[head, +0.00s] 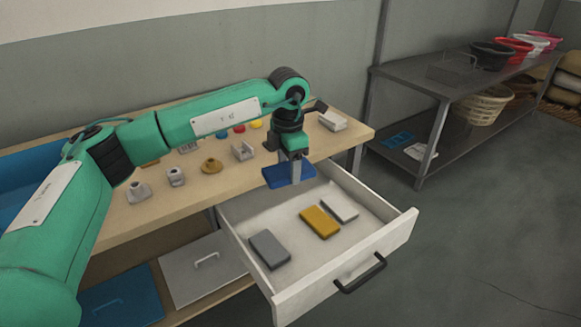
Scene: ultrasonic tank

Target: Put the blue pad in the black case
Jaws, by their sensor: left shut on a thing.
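The blue pad (289,174) hangs under my left gripper (294,161), which is shut on it. The pad is held roughly flat over the back end of the open white drawer (388,236), near the table edge. No black case can be made out clearly in the head view. My right gripper is not in view.
Several small fittings stand on the wooden table (200,201). A dark metal shelf (445,88) with basins and baskets stands at the right.

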